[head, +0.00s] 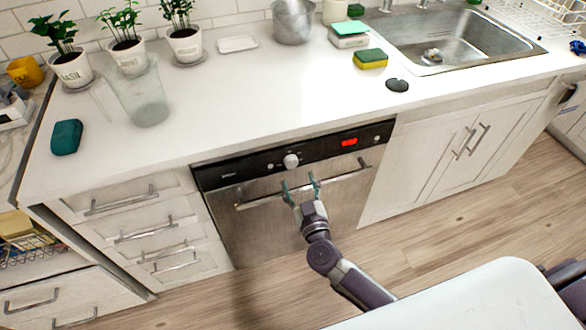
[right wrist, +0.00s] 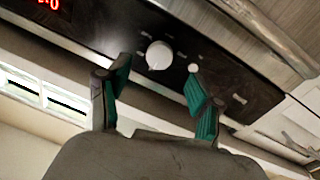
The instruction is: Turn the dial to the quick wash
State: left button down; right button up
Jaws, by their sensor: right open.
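The dial (head: 291,161) is a round white knob on the black control panel (head: 240,169) of a steel dishwasher (head: 275,227) under the counter. In the right wrist view the dial (right wrist: 159,55) shows beyond my fingertips, with small markings around it too small to read. My right gripper (head: 301,184) is open and empty, just below the dial in the head view and near the door handle. In the right wrist view its teal-padded fingers (right wrist: 160,80) stand apart, with the dial between and beyond them, not visibly touched. My left gripper is not in view.
The dishwasher's bar handle (head: 345,177) runs below the panel close to my right gripper. A red display (head: 349,142) is lit right of the dial. The white counter (head: 250,110) above holds plants, a clear pitcher (head: 145,95) and a sink (head: 450,45). The wooden floor in front is clear.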

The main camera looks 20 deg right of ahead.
aim_at(292, 165)
jog(key=w, duration=0.4)
jog(key=shift+w+b, duration=0.2)
jog(key=shift+b, duration=0.1)
jog(key=shift+w, duration=0.55)
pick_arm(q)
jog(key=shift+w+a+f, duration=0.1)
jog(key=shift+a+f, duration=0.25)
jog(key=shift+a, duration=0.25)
pick_arm(e)
jog(key=c, duration=1.2)
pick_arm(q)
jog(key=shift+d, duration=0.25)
pick_arm(e)
jog(key=shift+o, duration=0.2)
